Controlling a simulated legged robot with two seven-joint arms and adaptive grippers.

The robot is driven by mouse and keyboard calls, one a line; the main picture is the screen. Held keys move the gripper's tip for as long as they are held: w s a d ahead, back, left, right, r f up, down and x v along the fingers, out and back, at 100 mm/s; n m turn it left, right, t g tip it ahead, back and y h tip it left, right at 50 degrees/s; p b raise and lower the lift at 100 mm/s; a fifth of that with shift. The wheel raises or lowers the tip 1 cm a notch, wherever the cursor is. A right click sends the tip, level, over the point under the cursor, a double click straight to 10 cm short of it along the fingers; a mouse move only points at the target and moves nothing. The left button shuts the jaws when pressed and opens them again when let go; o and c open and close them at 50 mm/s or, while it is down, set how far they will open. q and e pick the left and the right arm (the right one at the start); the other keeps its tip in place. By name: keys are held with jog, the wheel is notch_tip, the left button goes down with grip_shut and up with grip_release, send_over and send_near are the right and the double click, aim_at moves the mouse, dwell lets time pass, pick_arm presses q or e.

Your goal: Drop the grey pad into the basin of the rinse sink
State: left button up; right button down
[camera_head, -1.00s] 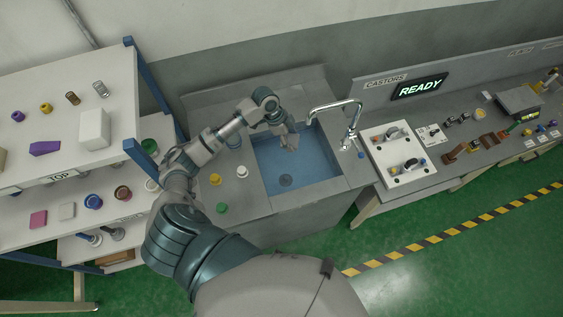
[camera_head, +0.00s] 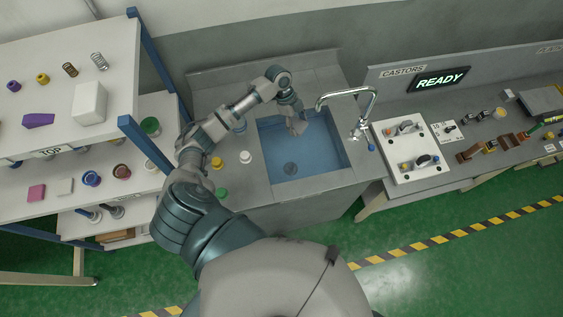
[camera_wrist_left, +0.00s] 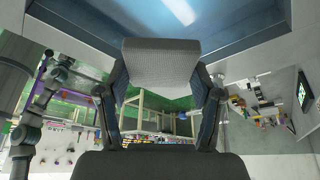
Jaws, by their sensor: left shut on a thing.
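The grey pad (camera_wrist_left: 160,66) is a flat, textured light-grey piece. In the left wrist view it sits between the fingertips of my left gripper (camera_wrist_left: 160,88), which is shut on it from both sides. In the head view my left gripper (camera_head: 295,113) points down over the back part of the blue basin (camera_head: 318,160) of the rinse sink (camera_head: 262,198). The pad shows small and pale at its tip (camera_head: 298,127), and its exact height above the basin floor is hard to tell. My right gripper is out of view.
A chrome tap (camera_head: 368,112) rises at the basin's right edge, its spout reaching left near my gripper. A white castor panel (camera_head: 405,165) stands further right. Coloured caps (camera_head: 245,157) lie on the counter left of the basin. A loaded shelf rack (camera_head: 135,128) stands at left.

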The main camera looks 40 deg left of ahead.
pick_arm(q)
jog(key=shift+f, duration=0.15)
jog(key=shift+s+d+r, duration=0.1)
jog(key=shift+d+r, duration=0.15)
jog(key=shift+d, duration=0.2)
jog(key=o, duration=0.8)
jog(key=shift+d+r, duration=0.1)
jog(key=shift+d, duration=0.3)
jog(key=shift+a, duration=0.35)
jog(key=shift+a+r, duration=0.2)
jog(key=shift+a, duration=0.1)
jog(key=v, duration=1.1)
jog(key=shift+d+r, duration=0.15)
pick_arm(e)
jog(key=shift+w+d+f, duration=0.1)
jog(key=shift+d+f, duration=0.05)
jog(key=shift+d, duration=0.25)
pick_arm(q)
jog(key=shift+d, duration=0.15)
